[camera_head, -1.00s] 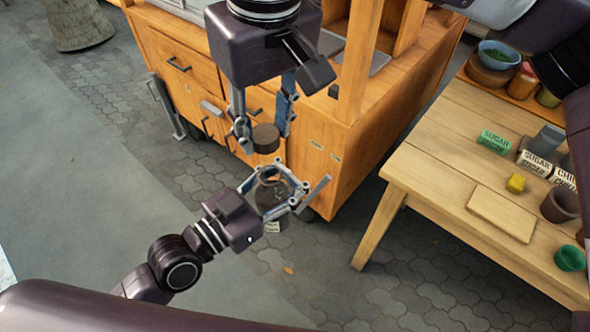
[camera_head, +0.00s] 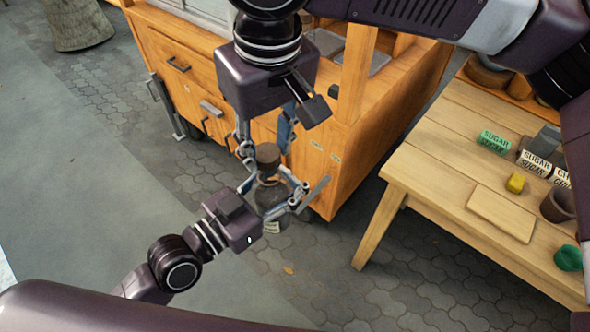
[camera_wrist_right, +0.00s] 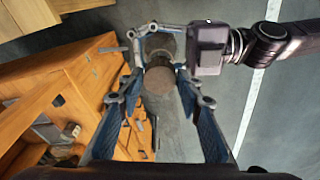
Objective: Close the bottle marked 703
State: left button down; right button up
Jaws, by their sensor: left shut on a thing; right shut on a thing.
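A dark glass bottle (camera_head: 268,196) with a pale label low on its side stands upright in the air, gripped by my left gripper (camera_head: 285,197). The label's text is too small to read. A round brown cork (camera_head: 267,153) sits at the bottle's mouth, between the fingers of my right gripper (camera_head: 266,147), which comes from above and is shut on it. In the right wrist view the cork (camera_wrist_right: 160,81) lies between the blue fingers, with the bottle (camera_wrist_right: 160,45) beyond it. Whether the cork is seated in the neck cannot be told.
A wooden cabinet (camera_head: 335,165) with drawers stands close behind the grippers. Paved floor at left is open.

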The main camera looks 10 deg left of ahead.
aim_at(272, 197)
dwell(0.6)
jog(key=shift+f, duration=0.85)
jog(key=shift+f, duration=0.6)
jog(key=m, duration=0.6)
jog(key=shift+s+a+h, duration=0.1)
jog(key=shift+h, duration=0.3)
jog(key=m+h, duration=0.1)
jog(key=m, duration=0.4)
jog(key=shift+a+m, duration=0.1)
jog(key=shift+m, duration=0.2)
jog(key=m, duration=0.5)
jog(key=shift+m+h, duration=0.3)
jog(key=m, duration=0.5)
jog(key=shift+m+g, duration=0.3)
jog(key=shift+g, duration=0.1)
